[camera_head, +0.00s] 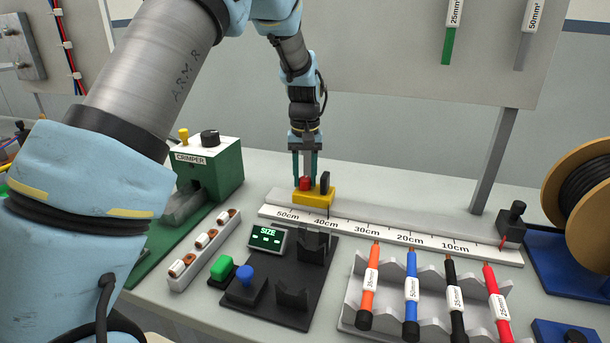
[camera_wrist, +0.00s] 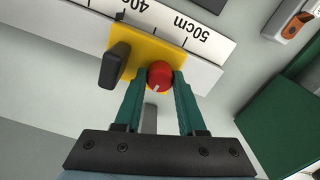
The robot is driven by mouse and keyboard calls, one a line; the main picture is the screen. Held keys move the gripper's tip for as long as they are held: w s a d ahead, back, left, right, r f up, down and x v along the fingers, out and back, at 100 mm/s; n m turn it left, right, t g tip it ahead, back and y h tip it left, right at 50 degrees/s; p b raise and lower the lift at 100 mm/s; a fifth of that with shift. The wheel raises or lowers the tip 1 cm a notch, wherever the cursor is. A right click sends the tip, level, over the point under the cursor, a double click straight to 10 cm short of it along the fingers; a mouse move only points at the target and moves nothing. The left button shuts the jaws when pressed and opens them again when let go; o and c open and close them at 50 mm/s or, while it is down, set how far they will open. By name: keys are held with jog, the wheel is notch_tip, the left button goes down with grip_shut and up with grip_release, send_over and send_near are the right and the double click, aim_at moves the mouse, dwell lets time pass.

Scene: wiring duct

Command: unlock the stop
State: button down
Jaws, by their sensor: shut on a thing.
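The stop is a yellow block (camera_head: 320,195) on the white measuring rail (camera_head: 380,226), between the 50cm and 40cm marks. It carries a red knob (camera_head: 305,184) and a black upright lever (camera_head: 325,182). In the wrist view the red knob (camera_wrist: 159,74) sits between the green fingertips of my gripper (camera_wrist: 158,82), with a small pale mark on its face. The black lever (camera_wrist: 115,66) stands beside the fingers, apart from them. My gripper (camera_head: 306,177) points down over the stop and is shut on the red knob.
A green crimper (camera_head: 215,170) stands left of the rail. A black panel with a SIZE display (camera_head: 268,237) and a rack with several coloured cables (camera_head: 411,290) lie in front. A cable spool (camera_head: 585,190) stands at the right. A grey post (camera_head: 494,160) rises behind the rail.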

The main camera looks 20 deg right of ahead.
aim_at(305, 178)
jog(key=shift+n, duration=0.8)
jog(key=c, duration=0.5)
grip_release()
notch_tip(305, 178, up, 11)
jog(key=b, duration=0.2)
jog(key=shift+f, duration=0.1)
